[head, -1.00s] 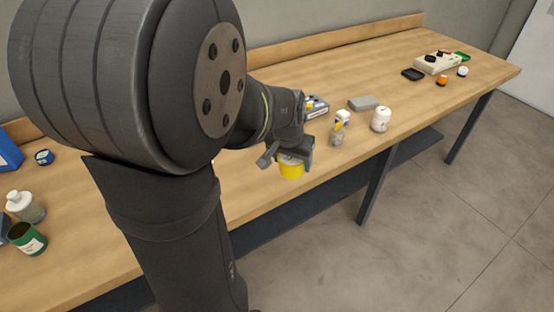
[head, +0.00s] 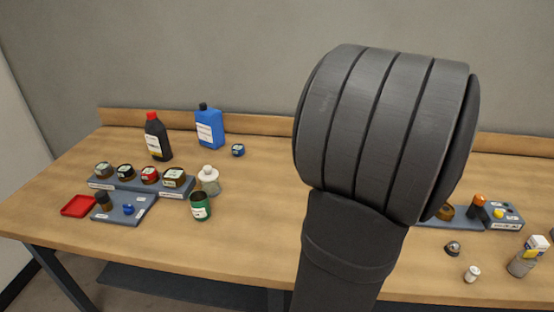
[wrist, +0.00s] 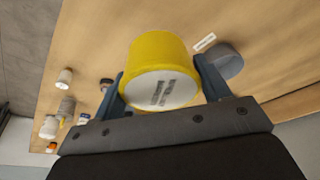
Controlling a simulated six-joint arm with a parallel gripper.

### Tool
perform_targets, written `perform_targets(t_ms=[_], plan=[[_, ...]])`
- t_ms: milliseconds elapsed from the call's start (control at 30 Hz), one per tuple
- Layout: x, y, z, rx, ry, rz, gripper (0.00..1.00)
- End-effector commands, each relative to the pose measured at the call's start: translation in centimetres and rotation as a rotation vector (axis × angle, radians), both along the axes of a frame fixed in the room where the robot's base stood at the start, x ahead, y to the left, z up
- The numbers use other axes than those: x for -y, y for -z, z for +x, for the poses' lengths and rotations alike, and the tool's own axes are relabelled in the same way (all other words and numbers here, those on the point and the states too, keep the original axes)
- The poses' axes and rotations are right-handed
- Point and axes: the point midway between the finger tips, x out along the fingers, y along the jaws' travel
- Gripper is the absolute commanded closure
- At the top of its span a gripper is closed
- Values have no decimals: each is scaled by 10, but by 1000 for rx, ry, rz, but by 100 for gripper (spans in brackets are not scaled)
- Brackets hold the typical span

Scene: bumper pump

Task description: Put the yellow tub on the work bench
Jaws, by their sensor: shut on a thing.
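In the wrist view, my gripper (wrist: 160,82) is shut on the yellow tub (wrist: 162,52), with one dark finger on each side of it. The tub's pale end with dark print faces the camera. The wooden work bench (head: 255,215) runs across the head view and also lies behind the tub in the wrist view (wrist: 95,40). I cannot tell the gap between tub and bench. In the head view, my gripper and the tub do not show; my arm blocks the middle right.
Bare wood lies left of my arm.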

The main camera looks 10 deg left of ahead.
Motion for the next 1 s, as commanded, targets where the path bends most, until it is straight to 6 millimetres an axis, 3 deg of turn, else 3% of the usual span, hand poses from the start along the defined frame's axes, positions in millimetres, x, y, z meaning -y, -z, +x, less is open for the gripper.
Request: perform_targets(t_ms=[200, 500, 767, 1000], plan=[[-75, 0, 38, 0, -169, 1, 56], [-185, -1, 66, 0, -395, 0, 56], [-285, -1, 70, 1, -588, 0, 56], [-378, -1, 55, 1, -766, 0, 56]])
